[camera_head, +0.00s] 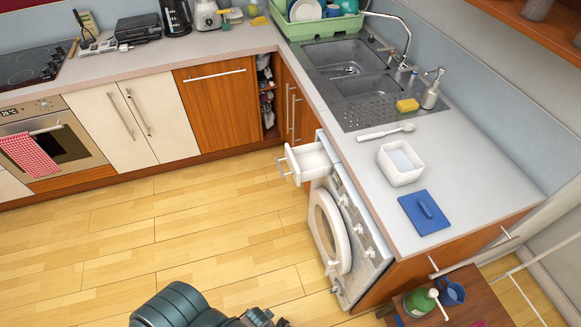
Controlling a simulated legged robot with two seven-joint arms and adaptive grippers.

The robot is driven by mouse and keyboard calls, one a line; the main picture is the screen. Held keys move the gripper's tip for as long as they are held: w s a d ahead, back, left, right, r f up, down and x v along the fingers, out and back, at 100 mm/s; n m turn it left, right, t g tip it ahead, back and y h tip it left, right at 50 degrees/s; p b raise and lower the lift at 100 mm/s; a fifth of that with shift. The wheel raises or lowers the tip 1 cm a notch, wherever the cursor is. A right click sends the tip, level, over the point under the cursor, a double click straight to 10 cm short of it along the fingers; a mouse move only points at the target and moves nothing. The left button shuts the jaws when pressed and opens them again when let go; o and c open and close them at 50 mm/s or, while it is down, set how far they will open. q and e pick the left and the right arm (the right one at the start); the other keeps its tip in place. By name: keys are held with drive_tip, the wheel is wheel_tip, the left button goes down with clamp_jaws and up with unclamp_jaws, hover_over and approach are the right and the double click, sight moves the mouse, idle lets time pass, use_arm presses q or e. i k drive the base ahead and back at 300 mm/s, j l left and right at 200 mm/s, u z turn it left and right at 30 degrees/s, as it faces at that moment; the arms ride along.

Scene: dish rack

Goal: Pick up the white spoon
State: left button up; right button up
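The white spoon (379,134) lies flat on the light grey counter (470,165), just in front of the sink's drainboard. Its handle points left and its bowl end points right. Nothing covers it. A dark teal part of my arm shows at the bottom edge, left of centre, with small dark parts at its right end that may belong to my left gripper (262,318). They are cut off by the frame, so I cannot tell whether it is open or shut. They are far below the spoon and apart from it. My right gripper is not in view.
A white square container (386,168) stands close below the spoon, with a blue object (408,211) beyond it. A yellow sponge (407,105) and soap dispenser (432,90) stand above it. An open drawer (312,158) and the washing machine's open door (328,232) jut out from the counter.

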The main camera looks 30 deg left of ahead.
sight(405, 127)
drive_tip(key=i+j, duration=0.1)
drive_tip(key=j, duration=0.45)
drive_tip(key=i+j+z, duration=0.15)
drive_tip(key=j+z, duration=0.3)
drive_tip(key=j, duration=0.2)
drive_tip(key=j+z, duration=0.45)
drive_tip(key=j, duration=0.15)
